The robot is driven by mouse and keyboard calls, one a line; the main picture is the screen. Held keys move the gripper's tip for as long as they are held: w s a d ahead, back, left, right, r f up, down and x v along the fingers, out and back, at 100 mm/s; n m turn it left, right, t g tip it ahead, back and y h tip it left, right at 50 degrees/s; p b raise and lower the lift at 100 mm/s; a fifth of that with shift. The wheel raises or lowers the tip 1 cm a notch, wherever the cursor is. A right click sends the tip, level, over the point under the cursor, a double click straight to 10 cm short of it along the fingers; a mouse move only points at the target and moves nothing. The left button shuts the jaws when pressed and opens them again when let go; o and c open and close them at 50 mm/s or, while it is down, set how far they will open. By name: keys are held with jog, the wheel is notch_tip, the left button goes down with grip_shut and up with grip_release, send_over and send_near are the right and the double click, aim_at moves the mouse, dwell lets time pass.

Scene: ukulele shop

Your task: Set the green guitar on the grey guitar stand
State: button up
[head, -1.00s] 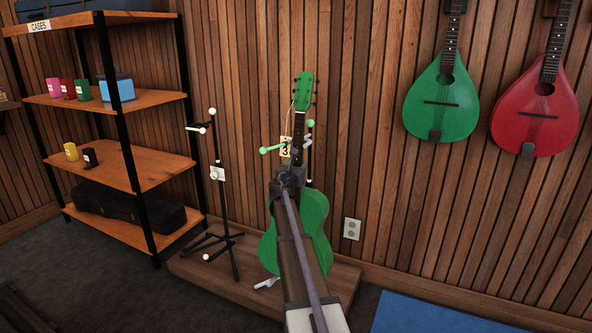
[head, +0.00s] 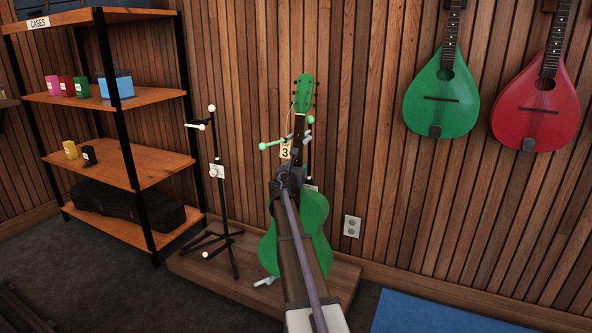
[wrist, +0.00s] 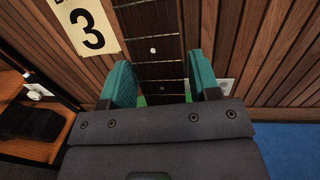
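The green guitar (head: 316,212) stands nearly upright over the low wooden platform, its neck tilted slightly. Behind the guitar is a stand, mostly hidden. A grey prong (head: 307,137) shows beside the neck and a pale grey foot (head: 265,282) below the body. Whether the guitar's weight rests on the grey stand cannot be told.
Green-tipped stand arms (head: 268,145) show behind the neck. A black stand with white tips (head: 223,200) is to the left. Shelves (head: 130,167) stand farther left. A green (head: 440,100) and a red instrument (head: 536,112) hang on the right wall. A tag (head: 285,151) hangs by the neck.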

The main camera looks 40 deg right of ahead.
jog(key=o, duration=0.3)
